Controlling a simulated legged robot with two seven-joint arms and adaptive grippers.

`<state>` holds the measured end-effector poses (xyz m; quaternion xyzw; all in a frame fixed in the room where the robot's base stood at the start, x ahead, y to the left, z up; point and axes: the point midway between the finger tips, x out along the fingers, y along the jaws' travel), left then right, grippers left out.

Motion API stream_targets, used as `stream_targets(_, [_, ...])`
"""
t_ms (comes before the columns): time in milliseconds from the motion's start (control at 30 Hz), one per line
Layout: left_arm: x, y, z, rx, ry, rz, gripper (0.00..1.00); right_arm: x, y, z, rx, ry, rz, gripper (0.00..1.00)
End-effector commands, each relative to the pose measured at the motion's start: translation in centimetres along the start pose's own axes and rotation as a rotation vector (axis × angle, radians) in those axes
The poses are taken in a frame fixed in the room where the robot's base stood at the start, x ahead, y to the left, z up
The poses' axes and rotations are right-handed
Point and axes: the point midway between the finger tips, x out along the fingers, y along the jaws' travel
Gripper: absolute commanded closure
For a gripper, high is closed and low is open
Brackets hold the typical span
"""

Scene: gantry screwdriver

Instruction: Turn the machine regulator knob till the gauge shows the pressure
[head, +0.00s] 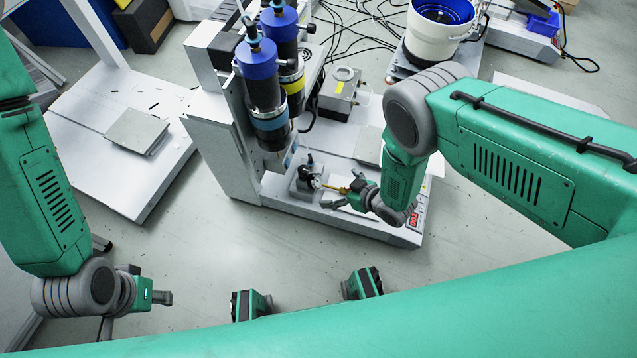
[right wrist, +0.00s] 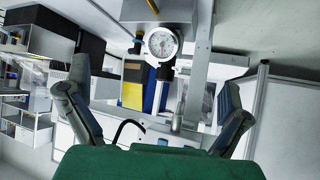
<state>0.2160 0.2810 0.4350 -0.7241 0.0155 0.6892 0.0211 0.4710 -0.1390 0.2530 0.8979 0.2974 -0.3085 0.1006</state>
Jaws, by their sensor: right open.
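A small round pressure gauge with a white dial (head: 315,183) is on the regulator (head: 305,172) at the front of the machine base (head: 290,201). A black top, apparently the regulator knob (head: 307,160), rises above it. In the right wrist view the gauge (right wrist: 161,44) faces me, upper middle; its needle is too small to read. My right gripper (head: 342,194) is open, just right of the gauge; its fingers stand wide apart in the right wrist view (right wrist: 152,98), with nothing between them. My left gripper (head: 160,297) hangs at lower left, away from the machine; its fingers are not clear.
Two blue-topped cylinders (head: 262,85) stand on the machine behind the regulator. A metal box (head: 340,90) and a white bucket with blue inside (head: 438,32) are further back. A white table (head: 100,120) stands at left.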

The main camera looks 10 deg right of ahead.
Motion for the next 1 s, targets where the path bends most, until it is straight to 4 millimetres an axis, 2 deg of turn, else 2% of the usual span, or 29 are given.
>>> stream_targets(633, [-0.4,0.0,0.0,0.0,0.0,0.0,0.71,-0.4,-0.1,-0.1,0.0,-0.001,0.0,0.0])
stream_targets(767, [-1.7,0.0,-0.1,0.0,0.0,0.0,0.71,-1.8,-0.1,-0.3,0.0,-0.002,0.0,0.0])
stream_targets(1000, [-5.2,0.0,-0.3,0.0,0.001,0.0,0.71,-6.0,-0.1,-0.5,0.001,-0.003,0.0,0.0])
